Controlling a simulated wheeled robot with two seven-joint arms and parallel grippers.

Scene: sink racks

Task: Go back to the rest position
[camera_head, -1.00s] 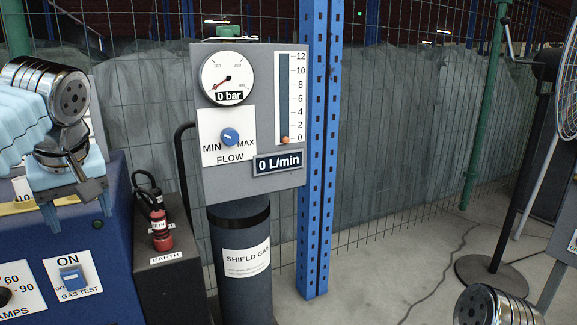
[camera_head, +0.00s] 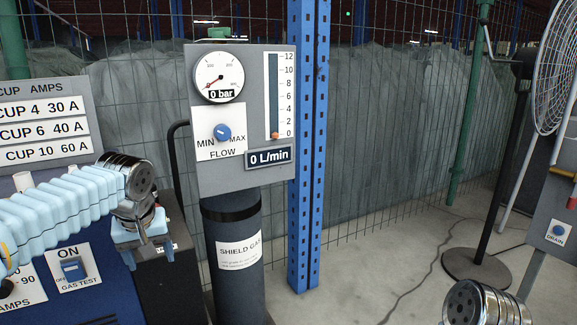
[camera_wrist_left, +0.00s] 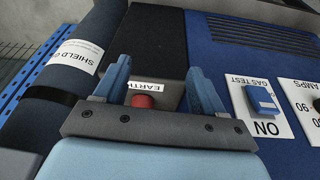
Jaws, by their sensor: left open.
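My left gripper (camera_head: 148,256) hangs at the left in the head view, at the end of my pale blue arm, in front of the dark box beside the blue machine (camera_head: 75,240). In the left wrist view its two blue fingers (camera_wrist_left: 160,85) stand apart with nothing held between them. Behind them, the red plug (camera_wrist_left: 143,101) and its EARTH label (camera_wrist_left: 147,86) show in the gap. In the head view the gripper and arm hide that plug. My right gripper is out of view; only a metal joint of my right arm shows at the lower right.
A shield gas cylinder (camera_head: 237,285) with a grey gauge panel (camera_head: 240,178) stands near the gripper's right. A blue post (camera_head: 308,150) is behind it. The GAS TEST switch (camera_head: 72,268) is left of the gripper. A fan (camera_head: 553,65) and open floor (camera_head: 400,260) lie right.

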